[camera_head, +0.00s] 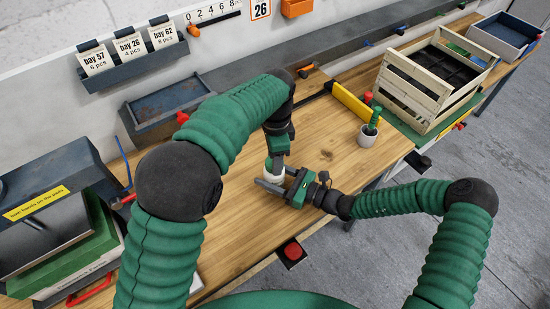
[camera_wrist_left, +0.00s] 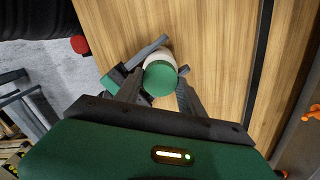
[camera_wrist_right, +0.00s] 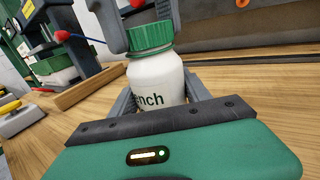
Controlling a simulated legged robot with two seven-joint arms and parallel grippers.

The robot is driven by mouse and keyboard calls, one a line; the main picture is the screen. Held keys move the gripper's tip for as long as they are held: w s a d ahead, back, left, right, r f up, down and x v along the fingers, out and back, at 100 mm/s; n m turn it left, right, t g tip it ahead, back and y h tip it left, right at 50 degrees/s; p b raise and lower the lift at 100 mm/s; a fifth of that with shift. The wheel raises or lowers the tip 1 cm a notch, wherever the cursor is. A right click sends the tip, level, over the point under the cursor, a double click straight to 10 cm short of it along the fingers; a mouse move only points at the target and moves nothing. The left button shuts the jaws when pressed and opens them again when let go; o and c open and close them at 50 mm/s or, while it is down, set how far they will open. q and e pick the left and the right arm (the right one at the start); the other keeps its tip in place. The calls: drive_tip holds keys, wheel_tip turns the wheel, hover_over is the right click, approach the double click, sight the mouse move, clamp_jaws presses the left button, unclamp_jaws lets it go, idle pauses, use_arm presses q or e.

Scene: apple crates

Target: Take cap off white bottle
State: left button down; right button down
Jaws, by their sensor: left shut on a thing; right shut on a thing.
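The white bottle (camera_wrist_right: 157,85) stands upright on the wooden bench, with dark lettering on its side. Its ribbed green cap (camera_wrist_right: 150,36) sits on its neck; the cap's round top also shows in the left wrist view (camera_wrist_left: 160,78). My left gripper (camera_head: 272,160) reaches down from above and is shut on the cap, one finger on each side. My right gripper (camera_head: 273,180) comes in low from the right and is shut on the bottle's body. In the head view the bottle (camera_head: 273,174) is mostly hidden by the grippers.
A blue-grey bin (camera_head: 136,129) is at the back left. The bench around the bottle is clear.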

use_arm(q)
drive_tip(key=n, duration=0.7)
drive_tip(key=shift+w+d+r, duration=0.1)
drive_tip(key=shift+w, duration=0.15)
use_arm(e)
drive_tip(key=shift+s+a+f+g, duration=0.1)
drive_tip(key=shift+s+a+g, duration=0.15)
drive_tip(key=shift+s+g, duration=0.05)
use_arm(q)
drive_tip(key=n, duration=0.6)
drive_tip(key=shift+a, duration=0.2)
drive_tip(key=n, duration=0.3)
drive_tip(key=shift+s+a, duration=0.1)
drive_tip(key=shift+a, duration=0.15)
drive_tip(key=c, duration=1.2)
unclamp_jaws()
use_arm(e)
drive_tip(key=shift+d, duration=0.1)
use_arm(q)
drive_tip(key=o, duration=0.5)
drive_tip(key=shift+s, duration=0.1)
use_arm(e)
drive_tip(key=shift+w, duration=0.15)
